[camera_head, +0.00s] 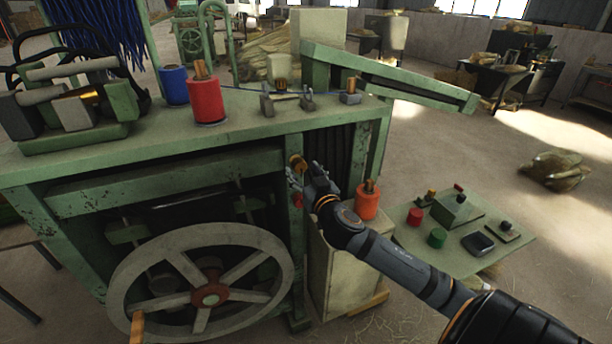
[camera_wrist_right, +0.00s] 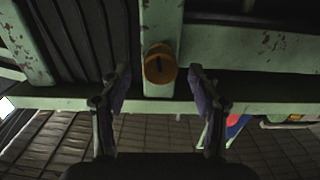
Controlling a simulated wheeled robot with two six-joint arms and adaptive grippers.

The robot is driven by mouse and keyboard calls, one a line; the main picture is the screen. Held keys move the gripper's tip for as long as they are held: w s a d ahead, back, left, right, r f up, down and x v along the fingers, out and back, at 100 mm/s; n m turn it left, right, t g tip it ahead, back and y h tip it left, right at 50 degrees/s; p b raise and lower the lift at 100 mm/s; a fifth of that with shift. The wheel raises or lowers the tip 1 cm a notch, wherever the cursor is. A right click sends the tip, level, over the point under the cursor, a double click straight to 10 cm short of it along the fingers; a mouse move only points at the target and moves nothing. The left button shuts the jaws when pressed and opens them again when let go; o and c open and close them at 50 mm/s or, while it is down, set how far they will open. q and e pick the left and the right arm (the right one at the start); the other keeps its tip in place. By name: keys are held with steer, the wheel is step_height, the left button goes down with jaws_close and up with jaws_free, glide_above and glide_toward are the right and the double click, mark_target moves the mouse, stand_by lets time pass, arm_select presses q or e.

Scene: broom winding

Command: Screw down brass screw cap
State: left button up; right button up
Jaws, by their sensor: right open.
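The brass screw cap (camera_head: 298,162) is on the front of the green machine frame, below the tabletop. In the right wrist view the cap (camera_wrist_right: 160,64) is round with a dark slot and sits on a green upright post. My right gripper (camera_head: 304,173) is open just in front of the cap. In the wrist view its two fingers stand left and right of the cap, with clear gaps, and I see no contact. My left gripper is out of view.
A large spoked wheel (camera_head: 203,293) is at the lower left. An orange spool (camera_head: 367,204) stands on a pale cabinet (camera_head: 341,270) beside my right arm. A red spool (camera_head: 207,101) is on the tabletop. A control panel (camera_head: 462,244) with buttons is at the right.

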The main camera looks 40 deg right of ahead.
steer(key=shift+v, duration=2)
